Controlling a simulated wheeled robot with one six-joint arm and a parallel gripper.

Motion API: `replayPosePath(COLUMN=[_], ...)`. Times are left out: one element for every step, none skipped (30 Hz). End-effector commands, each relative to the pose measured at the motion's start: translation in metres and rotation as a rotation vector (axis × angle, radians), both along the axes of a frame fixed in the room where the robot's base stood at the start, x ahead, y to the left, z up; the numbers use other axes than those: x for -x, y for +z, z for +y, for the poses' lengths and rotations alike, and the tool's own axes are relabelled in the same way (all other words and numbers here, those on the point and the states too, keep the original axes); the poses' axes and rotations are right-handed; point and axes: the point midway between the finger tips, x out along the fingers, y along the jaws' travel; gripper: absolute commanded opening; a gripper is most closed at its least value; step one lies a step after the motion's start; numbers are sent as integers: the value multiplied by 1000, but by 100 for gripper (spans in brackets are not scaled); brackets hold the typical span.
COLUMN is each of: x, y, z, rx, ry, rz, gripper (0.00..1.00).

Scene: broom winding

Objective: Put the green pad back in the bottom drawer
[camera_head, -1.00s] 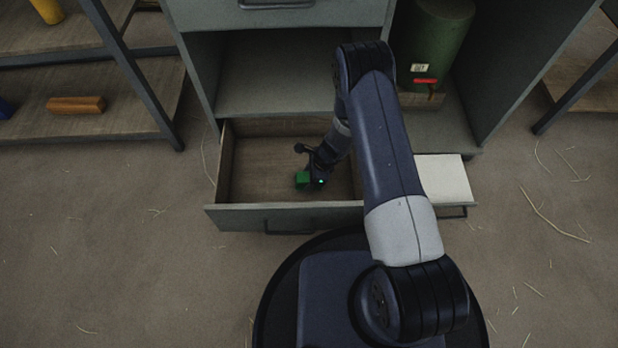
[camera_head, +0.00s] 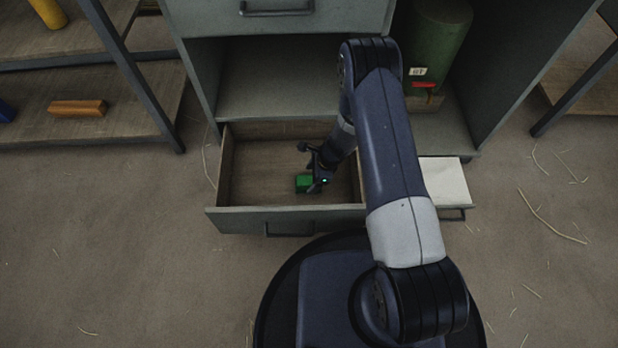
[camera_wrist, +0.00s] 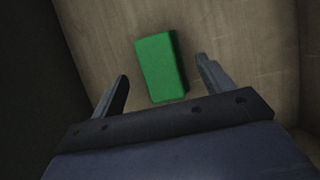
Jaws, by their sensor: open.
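The green pad (camera_head: 304,183) lies on the wooden floor of the open bottom drawer (camera_head: 262,170). In the wrist view the green pad (camera_wrist: 160,68) is a small green block, lying flat and slightly tilted in the picture. My gripper (camera_head: 316,168) is open inside the drawer, just right of the pad in the head view. In the wrist view my gripper (camera_wrist: 162,82) has its fingers spread to either side of the pad's near end, with gaps on both sides. My arm hides the drawer's right part.
The grey cabinet has an upper drawer (camera_head: 285,12) and an open shelf (camera_head: 275,85) above the bottom drawer. A green canister (camera_head: 437,40) stands at the right. A side rack (camera_head: 130,85) stands left.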

Motion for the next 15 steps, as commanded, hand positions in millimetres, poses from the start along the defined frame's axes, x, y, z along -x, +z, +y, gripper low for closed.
replayPosePath(x=[-2, -2, -1, -2, -2, -2, -2, -2, -2, -2, -2, -2, -2, -2, -2], y=[18, 24, 33, 39, 45, 52, 57, 62, 68, 72, 75, 79, 81, 83, 85], z=[-5, -8, -11, -14, -16, -19, -22, -24, -26, -28, -30, -31, -33, -33, -34], rx=[0, -1, -1, -1, -1, -1, -1, -1, 0, 0, 0, 0, 0, 0, -1], ry=[-3, -3, -3, -2, -2, -3, -2, -1, -2, -2, -3, -1, -1, -1, -1], rz=[-2, -2, -1, -1, -2, -1, -1, -2, -1, -1, -1, -1, -1, 0, 1], gripper=[76, 76, 76, 76, 76, 76, 76, 76, 76, 76, 76, 76, 76, 76, 76])
